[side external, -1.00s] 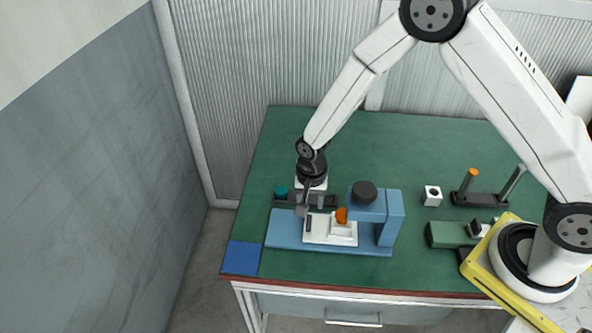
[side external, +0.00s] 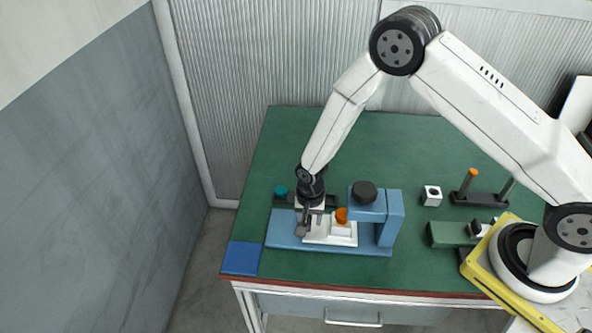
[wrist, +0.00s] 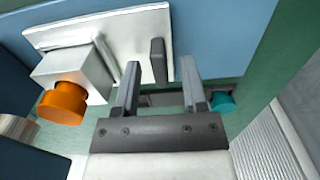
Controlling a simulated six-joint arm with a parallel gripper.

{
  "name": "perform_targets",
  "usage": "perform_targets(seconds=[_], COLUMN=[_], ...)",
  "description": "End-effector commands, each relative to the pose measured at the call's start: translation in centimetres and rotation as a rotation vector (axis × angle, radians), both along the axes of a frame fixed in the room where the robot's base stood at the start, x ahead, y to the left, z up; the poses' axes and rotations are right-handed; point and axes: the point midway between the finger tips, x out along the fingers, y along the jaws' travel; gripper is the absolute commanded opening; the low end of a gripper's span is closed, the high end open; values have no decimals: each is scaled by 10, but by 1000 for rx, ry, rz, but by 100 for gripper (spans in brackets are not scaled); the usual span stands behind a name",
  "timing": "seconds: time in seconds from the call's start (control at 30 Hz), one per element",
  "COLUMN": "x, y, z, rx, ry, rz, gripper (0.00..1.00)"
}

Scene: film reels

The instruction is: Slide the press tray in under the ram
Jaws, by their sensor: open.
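The press tray (side external: 318,238) is a white plate on the press's blue base (side external: 283,232), left of the ram head. It carries a white block (wrist: 72,72) with an orange round piece (wrist: 62,103). A dark upright tab (wrist: 158,60) stands near its outer end. My gripper (side external: 303,231) is low at that end; in the wrist view its open fingers (wrist: 158,65) appear on either side of the tab, with gaps. Contact cannot be told. The blue press (side external: 393,220) has a black knob (side external: 364,192); the ram (wrist: 17,128) shows at the wrist view's left edge.
A dark rack with a teal piece (side external: 281,190) lies behind the base. A blue square (side external: 240,258) marks the front left corner. A white cube (side external: 432,195), a dark stand with an orange-topped post (side external: 472,173) and a green fixture (side external: 447,234) are right. The back table is clear.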

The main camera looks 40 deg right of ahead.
Motion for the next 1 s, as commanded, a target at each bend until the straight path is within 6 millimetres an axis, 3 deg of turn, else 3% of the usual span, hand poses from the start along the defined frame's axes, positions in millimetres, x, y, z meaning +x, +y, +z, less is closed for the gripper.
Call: perform_targets(seconds=[0.47,0.63,1.0], x=[0,0,0], y=[0,0,0], z=[-8,-8,-8], rx=[0,0,0], ry=[0,0,0], rz=[0,0,0], gripper=[54,0,0])
